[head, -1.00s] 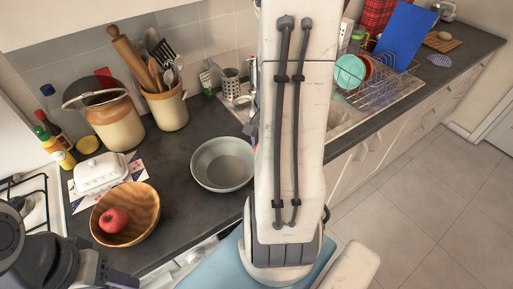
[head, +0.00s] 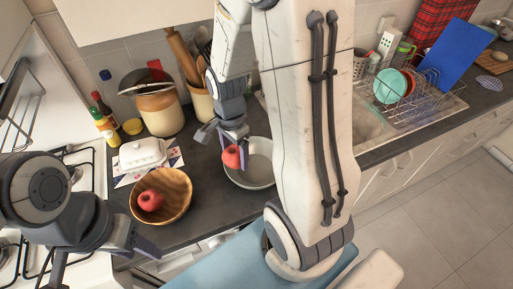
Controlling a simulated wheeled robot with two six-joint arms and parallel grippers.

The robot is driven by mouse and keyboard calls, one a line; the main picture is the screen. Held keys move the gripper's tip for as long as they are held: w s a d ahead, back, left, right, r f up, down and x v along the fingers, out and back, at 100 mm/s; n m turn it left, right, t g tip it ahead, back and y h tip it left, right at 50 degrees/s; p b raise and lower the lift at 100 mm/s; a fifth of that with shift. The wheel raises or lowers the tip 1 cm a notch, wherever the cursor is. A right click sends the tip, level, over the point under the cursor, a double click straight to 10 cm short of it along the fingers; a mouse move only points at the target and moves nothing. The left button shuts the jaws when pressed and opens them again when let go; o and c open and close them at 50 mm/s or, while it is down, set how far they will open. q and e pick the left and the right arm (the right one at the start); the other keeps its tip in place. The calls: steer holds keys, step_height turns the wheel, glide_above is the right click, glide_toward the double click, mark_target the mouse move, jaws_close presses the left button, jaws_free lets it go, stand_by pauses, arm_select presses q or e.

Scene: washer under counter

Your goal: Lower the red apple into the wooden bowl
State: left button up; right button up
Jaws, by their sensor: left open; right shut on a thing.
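One red apple (head: 150,201) lies inside the wooden bowl (head: 179,208) on the dark counter. A second red apple (head: 232,158) is held in my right gripper (head: 231,146), which is shut on it. This held apple appears to the upper right of the wooden bowl, against the left rim of the grey bowl (head: 258,181); its height above the counter is hard to tell. My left gripper (head: 98,260) is open and empty at the lower left, in front of the stove and left of the wooden bowl.
A white butter dish (head: 142,153) stands just behind the wooden bowl. Bottles (head: 104,125), a large jar (head: 155,105) and a utensil crock (head: 199,104) stand behind. My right arm hides part of the counter and sink. A dish rack (head: 420,98) is at right.

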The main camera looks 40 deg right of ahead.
steer(key=w+a+f, duration=0.2)
steer(key=w+a, duration=0.2)
steer(key=a, duration=0.4)
steer(key=w+a+f, duration=0.1)
steer(key=w+a, duration=0.4)
steer(key=a, duration=0.4)
steer(key=shift+a+f, duration=0.2)
steer(key=shift+f, duration=0.2)
steer(key=shift+w, duration=0.1)
steer(key=shift+f+b, duration=2.2)
steer(key=shift+f, duration=0.8)
steer(key=shift+f+b, duration=1.4)
steer(key=shift+f, duration=0.65)
steer(key=o, duration=1.3)
step_height(320, 180, up, 11)
steer(key=shift+f+b, duration=0.15)
steer(key=shift+b, duration=0.6)
